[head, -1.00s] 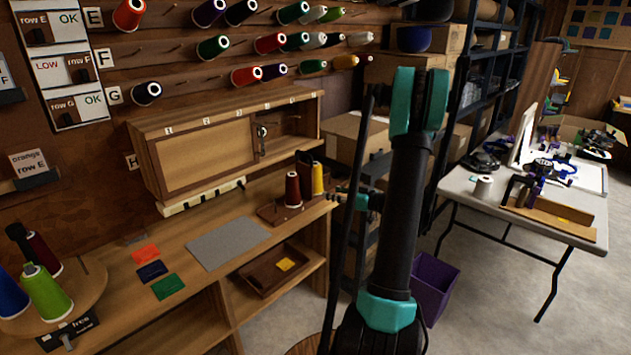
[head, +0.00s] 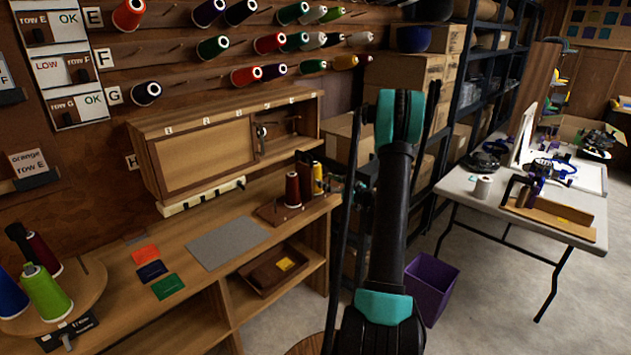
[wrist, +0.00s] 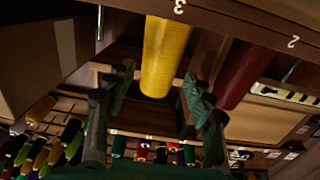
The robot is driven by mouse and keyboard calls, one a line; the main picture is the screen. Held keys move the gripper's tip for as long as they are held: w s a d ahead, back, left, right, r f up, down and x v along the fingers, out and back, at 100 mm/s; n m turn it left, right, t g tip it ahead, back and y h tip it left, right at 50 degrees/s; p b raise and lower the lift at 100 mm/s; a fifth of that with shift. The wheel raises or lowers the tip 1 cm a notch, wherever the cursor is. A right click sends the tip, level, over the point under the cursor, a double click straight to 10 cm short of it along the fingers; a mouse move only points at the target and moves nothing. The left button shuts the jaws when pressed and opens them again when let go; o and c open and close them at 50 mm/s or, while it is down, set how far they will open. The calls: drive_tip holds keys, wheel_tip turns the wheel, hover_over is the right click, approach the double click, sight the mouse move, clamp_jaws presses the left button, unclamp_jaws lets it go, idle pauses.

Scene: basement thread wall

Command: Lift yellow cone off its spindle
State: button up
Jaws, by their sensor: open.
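The yellow cone (head: 317,177) stands upright on a small wooden rack (head: 268,213) at the right end of the bench. In the wrist view, which looks upside down, the cone (wrist: 165,55) hangs from the top edge of the picture. My gripper (wrist: 158,78) is open, with one dark green finger on each side of the cone's lower end as pictured. Gaps show between fingers and cone, and I see no contact. In the head view my gripper (head: 336,186) is small and dark, just right of the cone. The spindle is hidden.
A dark red cone (head: 293,189) stands close left of the yellow one; it also shows in the wrist view (wrist: 243,72), near the right finger. A wooden cabinet (head: 205,150) is above the bench. Cardboard boxes (head: 350,135) stand behind. A purple bin (head: 432,285) is on the floor.

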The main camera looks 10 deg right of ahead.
sight(320, 176)
drive_tip(key=shift+x, duration=3.35)
drive_tip(key=shift+c, duration=0.4)
drive_tip(key=c, duration=0.9)
drive_tip(key=shift+c, duration=0.2)
drive_tip(key=shift+r, duration=0.2)
wheel_tip(320, 176, up, 20)
